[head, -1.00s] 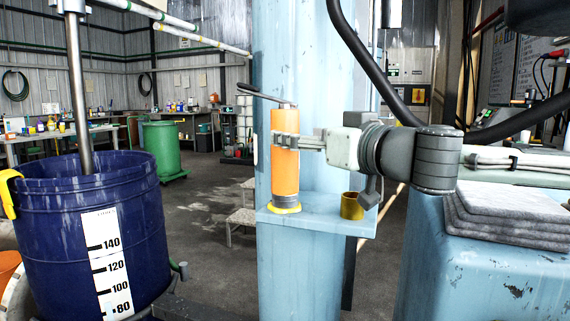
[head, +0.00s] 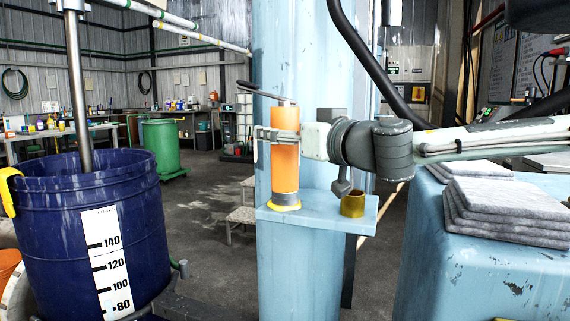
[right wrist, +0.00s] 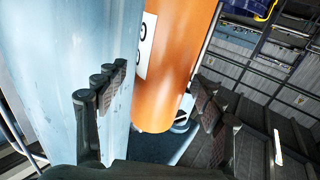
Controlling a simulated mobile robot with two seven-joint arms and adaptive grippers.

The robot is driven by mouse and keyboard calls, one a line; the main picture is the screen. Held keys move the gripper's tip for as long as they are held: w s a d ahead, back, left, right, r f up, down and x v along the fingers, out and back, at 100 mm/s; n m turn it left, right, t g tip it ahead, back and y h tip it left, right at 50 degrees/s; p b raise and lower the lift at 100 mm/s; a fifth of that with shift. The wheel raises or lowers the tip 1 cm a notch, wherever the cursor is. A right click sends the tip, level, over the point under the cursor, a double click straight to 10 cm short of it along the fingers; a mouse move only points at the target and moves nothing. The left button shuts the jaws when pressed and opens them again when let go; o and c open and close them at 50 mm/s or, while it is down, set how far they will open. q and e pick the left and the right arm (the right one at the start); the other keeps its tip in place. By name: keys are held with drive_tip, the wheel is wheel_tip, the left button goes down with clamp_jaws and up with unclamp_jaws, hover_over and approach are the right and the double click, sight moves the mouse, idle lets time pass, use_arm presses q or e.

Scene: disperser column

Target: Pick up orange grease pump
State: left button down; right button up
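The orange grease pump (head: 285,168) stands upright on a small light-blue shelf (head: 320,214), its base in a yellow ring (head: 284,206). A dark lever (head: 262,93) sticks out to the left from its top. My right gripper (head: 266,135) reaches in from the right, its fingers level with the pump's upper half; one finger crosses its front. In the right wrist view, the pump (right wrist: 172,70) is between the two spread fingers (right wrist: 160,85), with visible gaps at its sides. My left gripper is not in view.
A light-blue column (head: 305,40) rises just behind the pump. An empty yellow holder (head: 352,204) is on the shelf's right. A blue barrel (head: 130,235) stands at left, and grey cloths (head: 505,210) lie on a blue surface at right. A black hose (head: 365,65) hangs above my arm.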

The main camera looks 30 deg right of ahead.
drive_tip(key=c, duration=0.9)
drive_tip(key=shift+r, duration=0.15)
drive_tip(key=c, duration=0.3)
drive_tip(key=shift+c, duration=0.2)
